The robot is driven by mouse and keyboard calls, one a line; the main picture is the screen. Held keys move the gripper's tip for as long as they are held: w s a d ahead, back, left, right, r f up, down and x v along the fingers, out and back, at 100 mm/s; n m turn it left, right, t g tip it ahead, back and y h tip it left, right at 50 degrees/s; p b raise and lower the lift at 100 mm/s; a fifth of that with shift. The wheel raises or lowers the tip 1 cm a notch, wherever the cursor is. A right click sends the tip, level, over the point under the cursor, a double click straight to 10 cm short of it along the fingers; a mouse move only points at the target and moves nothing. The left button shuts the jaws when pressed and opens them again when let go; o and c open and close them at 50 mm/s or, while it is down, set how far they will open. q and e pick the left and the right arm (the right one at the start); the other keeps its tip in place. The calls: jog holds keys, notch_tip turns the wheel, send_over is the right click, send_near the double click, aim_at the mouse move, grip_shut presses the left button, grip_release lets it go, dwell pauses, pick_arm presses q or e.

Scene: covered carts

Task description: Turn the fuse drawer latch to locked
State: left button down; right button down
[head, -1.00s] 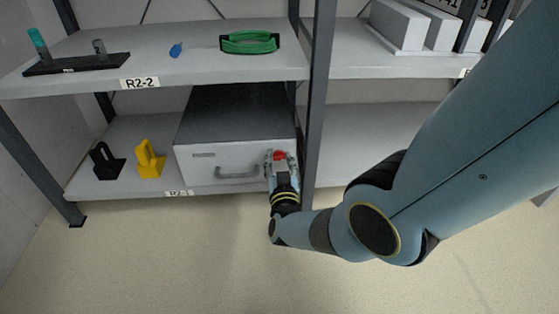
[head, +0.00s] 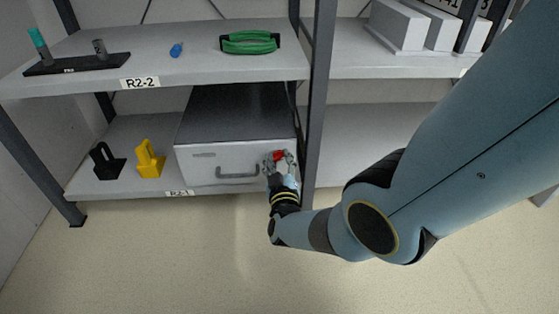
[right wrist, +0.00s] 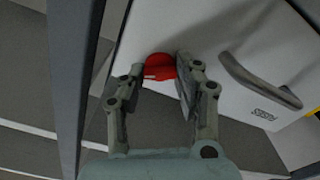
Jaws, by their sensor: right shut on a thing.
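The fuse drawer (head: 205,170) is a light grey front on a dark-topped box on the lower shelf. Its bar handle (head: 237,175) shows in the head view and also in the right wrist view (right wrist: 258,82). The red latch (right wrist: 160,66) is at the right end of the drawer front, partly hidden by the fingers. It shows as a small red spot in the head view (head: 279,155). My right gripper (head: 279,162) is at the latch, its fingers (right wrist: 160,78) shut on it from both sides. My left gripper is not in view.
A dark shelf post (head: 317,110) stands just right of the drawer. A yellow object (head: 149,160) and a black one (head: 105,164) stand left of it. The upper shelf bears a green coil (head: 250,42) and a blue piece (head: 176,49).

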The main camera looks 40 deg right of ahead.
jog(key=n, duration=0.5)
jog(key=shift+a+f+n, duration=0.1)
jog(key=shift+n, duration=0.2)
jog(key=n, duration=0.4)
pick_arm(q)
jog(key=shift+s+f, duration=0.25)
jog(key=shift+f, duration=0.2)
pick_arm(e)
jog(key=shift+f+n, duration=0.1)
jog(key=shift+n, duration=1.3)
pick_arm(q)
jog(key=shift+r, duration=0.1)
pick_arm(e)
jog(key=c, duration=0.9)
grip_release()
jog(key=v, duration=1.2)
